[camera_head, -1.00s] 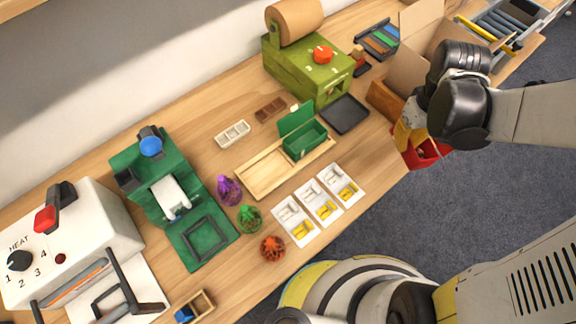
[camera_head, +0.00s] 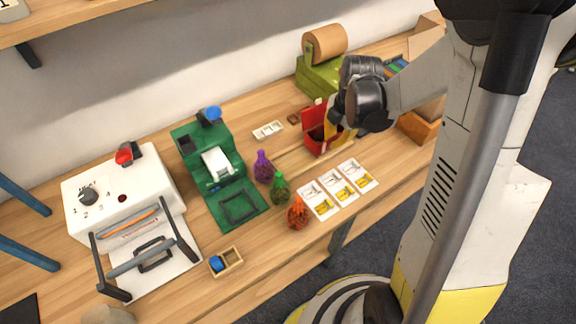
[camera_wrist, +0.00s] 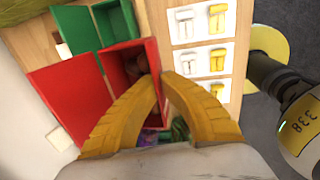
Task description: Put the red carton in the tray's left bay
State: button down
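The red carton (camera_head: 316,143), its lid open, is in my gripper (camera_head: 333,128) above the work table. In the wrist view, the red carton (camera_wrist: 116,61) shows dark contents, and my yellow fingertips (camera_wrist: 163,84) close on its near wall. The wooden tray (camera_head: 287,163) lies below; only a strip of it shows beside the carton in the head view. The green carton (camera_wrist: 120,24), lid open, is just past the red one in the wrist view; in the head view it is hidden. Whether the red carton touches the tray cannot be told.
Three white cards (camera_head: 338,188) with yellow pieces lie in front of the tray. Purple (camera_head: 263,167), green (camera_head: 279,188) and orange (camera_head: 298,213) net bags stand to its left. A green machine (camera_head: 217,160) and a white heat sealer (camera_head: 122,198) stand further left. An olive roll dispenser (camera_head: 318,75) is behind.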

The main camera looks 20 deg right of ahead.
jog(key=b, duration=0.3)
send_over(299, 166)
notch_tip(299, 166, down, 6)
jog(key=shift+s+d+r, duration=0.1)
jog(key=shift+s+r, duration=0.05)
jog(key=shift+f+b, duration=0.8)
jog(key=shift+f, duration=1.1)
jog(key=shift+f, duration=0.2)
jog(key=c, duration=1.6)
grip_release()
jog(key=shift+r, duration=0.15)
